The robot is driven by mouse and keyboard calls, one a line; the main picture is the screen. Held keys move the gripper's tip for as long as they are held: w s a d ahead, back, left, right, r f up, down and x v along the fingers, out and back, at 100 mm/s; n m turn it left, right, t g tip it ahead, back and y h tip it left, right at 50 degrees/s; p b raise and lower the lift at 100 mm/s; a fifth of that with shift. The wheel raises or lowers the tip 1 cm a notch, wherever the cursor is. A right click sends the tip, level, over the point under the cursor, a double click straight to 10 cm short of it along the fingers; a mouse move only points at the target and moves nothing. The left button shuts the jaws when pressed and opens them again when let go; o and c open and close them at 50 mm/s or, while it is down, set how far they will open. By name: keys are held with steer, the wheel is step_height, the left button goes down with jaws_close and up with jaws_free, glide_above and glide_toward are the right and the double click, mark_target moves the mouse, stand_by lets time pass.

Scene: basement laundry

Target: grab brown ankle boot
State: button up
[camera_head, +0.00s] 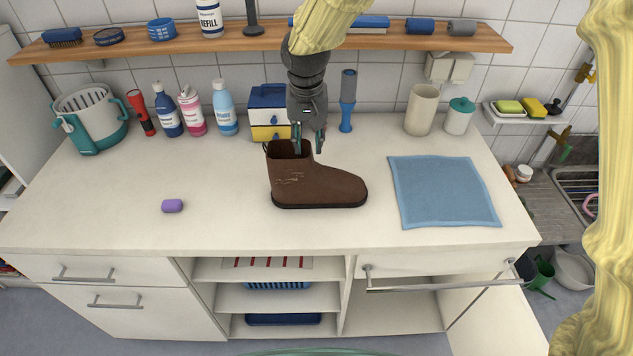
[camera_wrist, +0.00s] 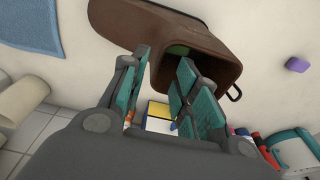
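The brown ankle boot (camera_head: 318,187) stands upright on the white counter, its toe to the right and its open top at the left. It also shows in the wrist view (camera_wrist: 130,22), with its dark opening facing my gripper. My gripper (camera_head: 309,148) points down at the boot's shaft, on the toe side of the opening. In the wrist view my gripper (camera_wrist: 163,62) has its fingers apart, with the front rim of the shaft near the gap between the tips. One finger overlaps the opening and the other appears outside it. I cannot tell whether either touches.
A blue and yellow box (camera_head: 268,113) stands close behind the boot, and a blue-handled tool (camera_head: 347,103) stands behind right. A blue cloth (camera_head: 443,190) lies to the right. A purple soap (camera_head: 172,206) lies at left. The wooden shelf (camera_head: 400,41) runs above. The front counter is clear.

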mark_target(310, 149)
steer(key=shift+s+d+f+p, duration=0.1)
steer(key=shift+f+p, duration=0.25)
steer(key=shift+f, duration=0.15)
steer(key=shift+w+d+f+p, duration=0.1)
steer(key=shift+f+p, duration=0.15)
steer(key=shift+f, duration=0.5)
steer(key=shift+w+a+f+p, duration=0.15)
steer(key=shift+f+p, duration=0.15)
steer(key=shift+f, duration=0.45)
steer(key=shift+w+d+f+p, duration=0.15)
steer(key=shift+f+p, duration=0.1)
steer(key=shift+f, duration=0.5)
steer(key=shift+c, duration=0.4)
jaws_close()
